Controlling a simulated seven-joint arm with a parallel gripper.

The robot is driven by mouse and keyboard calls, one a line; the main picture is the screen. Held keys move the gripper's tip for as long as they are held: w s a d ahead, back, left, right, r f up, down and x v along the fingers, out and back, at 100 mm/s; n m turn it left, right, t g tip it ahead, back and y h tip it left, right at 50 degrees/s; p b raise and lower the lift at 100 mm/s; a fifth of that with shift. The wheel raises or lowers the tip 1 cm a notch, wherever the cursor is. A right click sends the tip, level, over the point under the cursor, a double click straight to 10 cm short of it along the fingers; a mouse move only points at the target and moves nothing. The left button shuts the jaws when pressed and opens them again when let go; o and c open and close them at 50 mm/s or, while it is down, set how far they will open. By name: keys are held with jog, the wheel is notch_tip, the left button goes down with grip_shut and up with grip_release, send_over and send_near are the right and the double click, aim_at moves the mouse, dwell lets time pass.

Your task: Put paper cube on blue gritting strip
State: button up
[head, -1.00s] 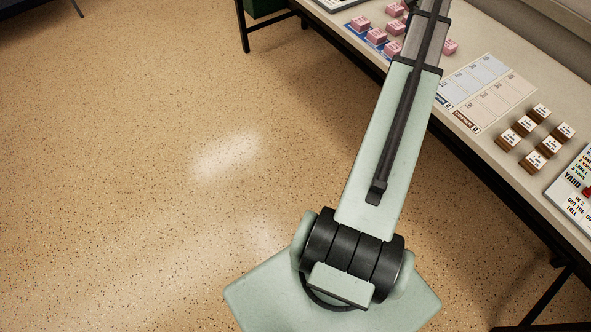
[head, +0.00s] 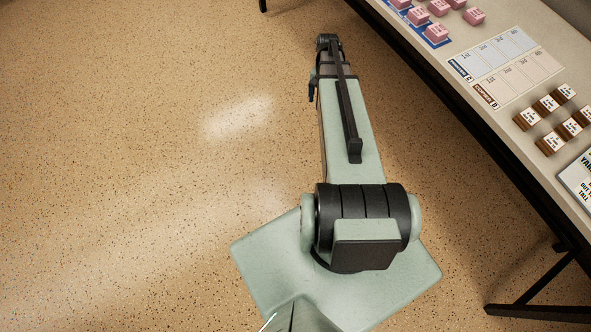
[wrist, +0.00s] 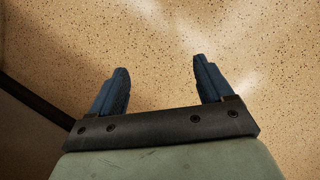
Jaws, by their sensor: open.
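In the head view, pink blocks (head: 475,16) sit at the table's far end, several of them on or beside a blue strip (head: 424,36) cut off by the top edge. Wooden blocks with white printed tops (head: 527,118) stand in a group at the right. Their print is too small to read, so I cannot tell which block is the paper cube. My gripper (wrist: 160,70) shows in the wrist view with its two blue fingers wide apart and nothing between them. Only speckled floor is below it; it is off the table.
The table (head: 490,130) runs along the right, its black front edge facing my arm. Printed cards (head: 505,68) with column grids lie between the block groups. A lettered board (head: 580,178) is cut off at the right. The floor (head: 150,150) on the left is clear.

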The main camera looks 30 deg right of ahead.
jog(key=s+a+f+n, duration=0.1)
jog(key=s+a+f, duration=0.15)
jog(key=a, duration=0.25)
jog(key=s+a+f+n, duration=0.1)
jog(key=s+a+f, duration=0.1)
jog(key=a+f, duration=0.25)
jog(key=s+a+f+n+g, duration=0.2)
jog(key=s+a+f, duration=0.3)
jog(key=s+a, duration=0.3)
jog(key=s+a+f+n+g+h, duration=0.1)
jog(key=s+a+f+n, duration=0.4)
jog(key=s+a, duration=0.4)
jog(key=s, duration=0.4)
jog(key=shift+s+a+g+h, duration=0.15)
jog(key=shift+s+g+h, duration=0.15)
jog(key=shift+s+g, duration=0.1)
